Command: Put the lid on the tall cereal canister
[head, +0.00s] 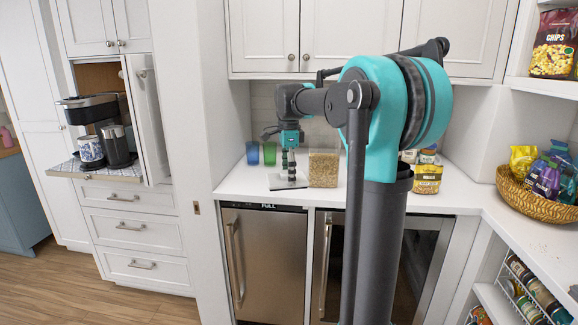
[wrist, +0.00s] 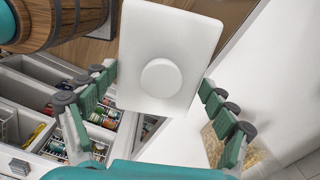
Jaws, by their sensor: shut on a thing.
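The lid is a pale, flat rectangle with a round knob. In the head view the lid (head: 287,183) is low over the counter, left of the canister; whether it touches the counter is unclear. In the wrist view the lid (wrist: 160,35) lies between my fingertips, knob facing the camera. My gripper (head: 289,172) points down and is shut on the lid, with fingers at two opposite sides in the wrist view (wrist: 158,85). The tall clear canister (head: 323,168), filled with tan cereal, stands upright just right of my gripper. Part of it shows at lower right in the wrist view (wrist: 255,158).
A blue cup (head: 252,153) and a green cup (head: 270,153) stand behind and left of my gripper. A yellow-labelled bag (head: 427,179) stands farther right on the white counter (head: 245,187). A wicker basket (head: 535,205) holds bags at far right. Upper cabinets (head: 310,38) hang above.

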